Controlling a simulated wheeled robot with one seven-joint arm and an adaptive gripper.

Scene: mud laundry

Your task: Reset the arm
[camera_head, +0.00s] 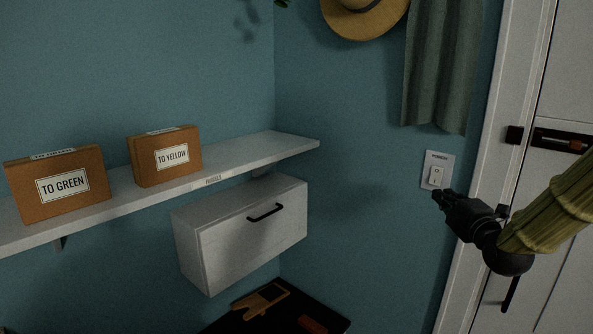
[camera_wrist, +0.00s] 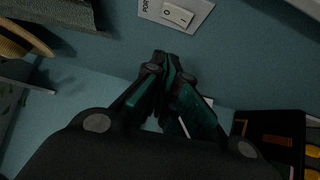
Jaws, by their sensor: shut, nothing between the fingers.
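My gripper (camera_head: 436,195) is at the right of the head view, at the end of my arm in a ribbed yellow-green sleeve. It is just below a white wall switch (camera_head: 436,174) on the blue wall. In the wrist view my gripper (camera_wrist: 165,55) has its fingers together with nothing between them. The switch (camera_wrist: 178,14) shows in the wrist view beyond the fingertips, at the top. I cannot tell whether the fingertips touch the wall.
A white shelf (camera_head: 222,166) holds a "TO GREEN" box (camera_head: 85,187) and a "TO YELLOW" box (camera_head: 166,157). A closed white cabinet (camera_head: 240,245) hangs below. A green cloth (camera_head: 436,75) and a straw hat (camera_head: 365,18) hang above. A white door (camera_head: 560,90) stands at right.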

